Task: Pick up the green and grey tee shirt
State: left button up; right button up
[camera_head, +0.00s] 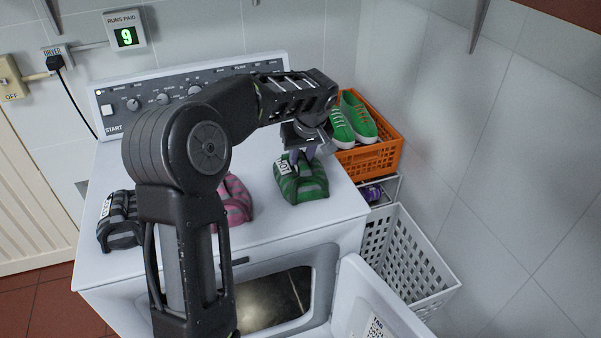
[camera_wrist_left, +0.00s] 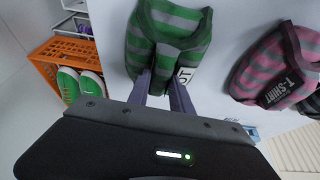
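The green and grey striped tee shirt (camera_head: 303,184) lies bundled on the white dryer's top, near its right side. It also shows in the left wrist view (camera_wrist_left: 172,26), with part of a white label visible. My left gripper (camera_head: 301,157) is over the shirt from above. In the left wrist view its two fingers (camera_wrist_left: 162,82) stand apart at the shirt's near end, with green cloth between them. I cannot tell whether they press on the cloth. My right gripper is not in view.
A pink and grey shirt (camera_head: 235,200) and a dark grey one (camera_head: 119,231) lie on the dryer top (camera_head: 270,228). An orange crate (camera_head: 372,161) with green shoes (camera_head: 358,116) stands at right, above a white basket (camera_head: 412,262). The dryer door (camera_head: 366,300) hangs open in front.

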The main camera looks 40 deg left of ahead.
pick_arm(q)
grip_shut()
dwell(0.9)
